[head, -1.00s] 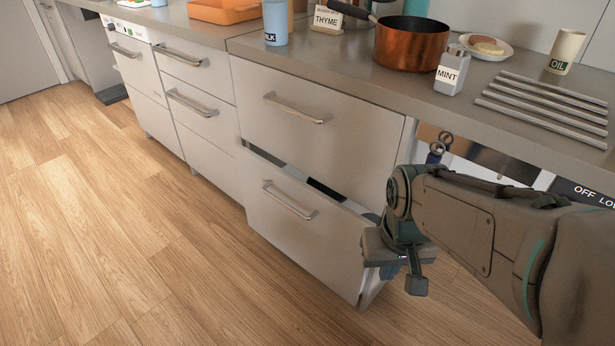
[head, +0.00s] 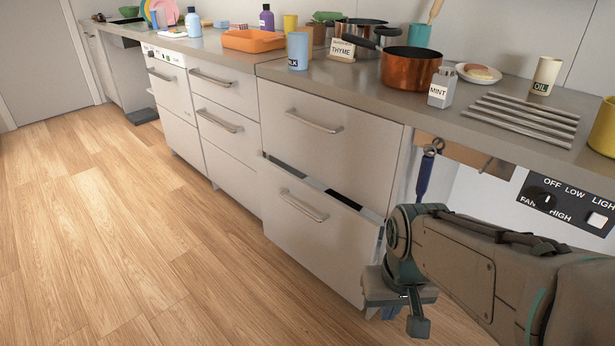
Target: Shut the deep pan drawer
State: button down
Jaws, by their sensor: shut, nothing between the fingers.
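The deep pan drawer (head: 310,232) is the lower wide drawer under the counter. It stands partly open, with its front out from the cabinet and a dark gap along its top edge. It has a long bar handle (head: 304,205). My gripper (head: 418,322) is to the right of the drawer front, low, near its right edge. The gripper is shut and holds nothing. I cannot tell whether my wrist touches the drawer's right edge. The inside of the drawer is mostly hidden.
Above it is a closed upper drawer (head: 328,140). A control panel (head: 565,203) is at the right. The wooden floor (head: 130,240) at left is clear.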

aim_at(334, 241)
jog(key=u, duration=0.55)
jog(key=i, duration=0.95)
jog(key=u, duration=0.3)
